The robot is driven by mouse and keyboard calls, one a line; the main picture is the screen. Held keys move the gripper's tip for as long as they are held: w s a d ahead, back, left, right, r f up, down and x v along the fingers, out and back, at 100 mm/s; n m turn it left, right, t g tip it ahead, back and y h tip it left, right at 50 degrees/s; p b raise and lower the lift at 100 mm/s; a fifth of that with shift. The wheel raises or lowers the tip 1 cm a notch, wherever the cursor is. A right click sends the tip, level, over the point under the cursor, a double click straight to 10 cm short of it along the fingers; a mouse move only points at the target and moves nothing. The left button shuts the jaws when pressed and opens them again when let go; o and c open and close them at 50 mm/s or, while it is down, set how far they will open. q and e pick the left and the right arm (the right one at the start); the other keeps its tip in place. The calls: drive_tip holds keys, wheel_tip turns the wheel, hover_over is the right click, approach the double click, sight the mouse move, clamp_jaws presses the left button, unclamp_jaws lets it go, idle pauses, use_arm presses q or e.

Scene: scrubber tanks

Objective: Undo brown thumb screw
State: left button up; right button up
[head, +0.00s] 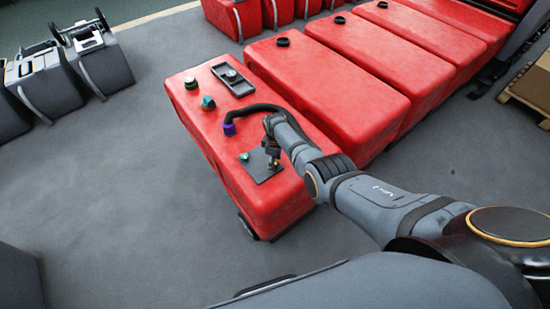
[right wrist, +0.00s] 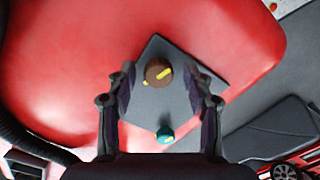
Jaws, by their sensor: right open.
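The brown thumb screw (right wrist: 158,72) has a yellow mark and sits on a dark square plate (right wrist: 200,72) on top of the red tank (right wrist: 65,70). In the right wrist view it lies between the open fingers of my right gripper (right wrist: 163,76), with gaps on both sides. A smaller teal knob (right wrist: 165,134) with a yellow mark sits on the same plate. In the head view my right gripper (head: 272,152) points down over the plate (head: 262,176) and largely hides the brown screw. The teal knob (head: 244,157) shows left of it. My left gripper is out of view.
A green-topped cap (head: 208,102) and a black tray (head: 232,80) are farther back. More red tanks (head: 330,75) stand to the right. Open grey floor (head: 120,190) lies left.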

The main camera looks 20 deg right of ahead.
wheel_tip(320, 180, up, 12)
drive_tip(key=shift+f, duration=0.15)
idle(0.6)
